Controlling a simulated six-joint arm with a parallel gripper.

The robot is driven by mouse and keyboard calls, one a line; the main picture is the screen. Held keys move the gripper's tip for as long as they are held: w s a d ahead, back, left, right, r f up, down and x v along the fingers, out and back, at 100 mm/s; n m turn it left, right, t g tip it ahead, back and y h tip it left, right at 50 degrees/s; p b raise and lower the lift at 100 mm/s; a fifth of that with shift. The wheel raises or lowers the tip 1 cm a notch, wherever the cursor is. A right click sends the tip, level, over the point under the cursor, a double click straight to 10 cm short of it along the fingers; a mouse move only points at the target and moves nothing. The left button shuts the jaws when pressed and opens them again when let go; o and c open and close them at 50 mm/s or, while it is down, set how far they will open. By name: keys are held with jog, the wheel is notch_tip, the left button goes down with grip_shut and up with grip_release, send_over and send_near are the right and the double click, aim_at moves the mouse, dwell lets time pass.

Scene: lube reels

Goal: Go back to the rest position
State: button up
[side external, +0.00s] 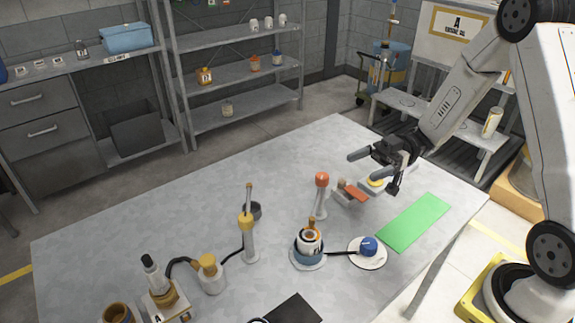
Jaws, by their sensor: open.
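My gripper (368,171) is at the right of the grey work table (120,236), at the end of my white arm. Its two dark fingers point left and are apart, with nothing seen between them. It appears above a small grey holder with an orange-red piece (357,194) and a yellow round piece (376,181). I cannot tell its exact height over them. A green mat (416,222) lies on the table to the lower right of my gripper.
An orange-topped post (321,193) stands left of my gripper. A blue-and-white reel (308,243), a blue knob on a white disc (368,247), a yellow-collared post (248,226) and a yellow-topped jar (210,272) stand nearer the front. Bare table lies at the back left.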

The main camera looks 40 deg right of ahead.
dwell(0.3)
jog(key=w+d+f+m+t+h, duration=0.2)
jog(key=w+m+t+h, duration=0.65)
jog(key=h, duration=0.55)
jog(key=s+a+f+m+g+h, duration=0.1)
jog(key=s+f+m+g+h, duration=0.1)
jog(key=s+m+g, duration=0.2)
jog(key=s+f+m+g+h, duration=0.1)
jog(key=s+m+g, duration=0.2)
jog(key=s, duration=0.8)
jog(key=shift+a+f+m+g+h, duration=0.35)
jog(key=shift+a+f+g+h, duration=0.05)
jog(key=shift+g, duration=0.35)
jog(key=shift+o, duration=0.3)
